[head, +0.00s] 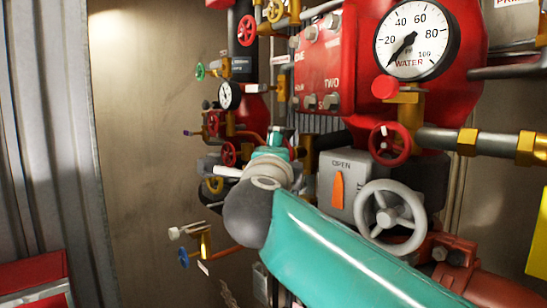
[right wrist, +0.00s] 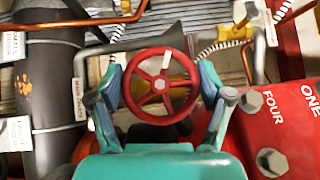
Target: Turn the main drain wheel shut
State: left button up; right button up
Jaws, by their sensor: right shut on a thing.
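In the right wrist view, a red spoked wheel (right wrist: 160,85) sits between the fingers of my right gripper (right wrist: 161,78). The fingers are closed in on its left and right sides. One spoke carries a white mark near the top. A label reading "MAIN DRAIN" (right wrist: 79,98) is on the dark pipe just left of the wheel. In the head view, my right arm comes in from the lower right, and my right gripper (head: 277,140) points away into the valve group. The gripped wheel cannot be made out there behind the wrist. My left gripper is in neither view.
A red box marked ONE and TWO (head: 326,65) stands close above the gripper. A grey handwheel (head: 390,217) and an OPEN-marked box (head: 343,180) are right beside my arm. A water gauge (head: 417,39) is upper right.

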jog(key=shift+f+b, duration=0.35)
jog(key=shift+b, duration=0.4)
jog(key=m+t+h+b, duration=0.1)
jog(key=m+b, duration=0.1)
jog(key=b, duration=0.1)
jog(key=m+t+h+b, duration=0.1)
jog(key=m+b, duration=0.1)
jog(key=b, duration=0.1)
jog(key=shift+w+f+t, duration=0.15)
jog(key=shift+f+t, duration=0.05)
jog(key=shift+t, duration=0.1)
jog(key=shift+r+m+t+h+b, duration=0.25)
jog(key=shift+m+t+h+b, duration=0.35)
jog(key=shift+m+h+b, duration=0.65)
jog(key=shift+m+y, duration=0.25)
jog(key=shift+y, duration=0.1)
jog(key=o, duration=1.1)
jog(key=shift+r, duration=0.1)
jog(key=shift+s+r, duration=0.1)
jog(key=shift+s, duration=0.15)
jog(key=v, duration=1.1)
jog(key=shift+s+a+f, duration=0.15)
jog(key=shift+s+f, duration=0.05)
jog(key=shift+f, duration=0.15)
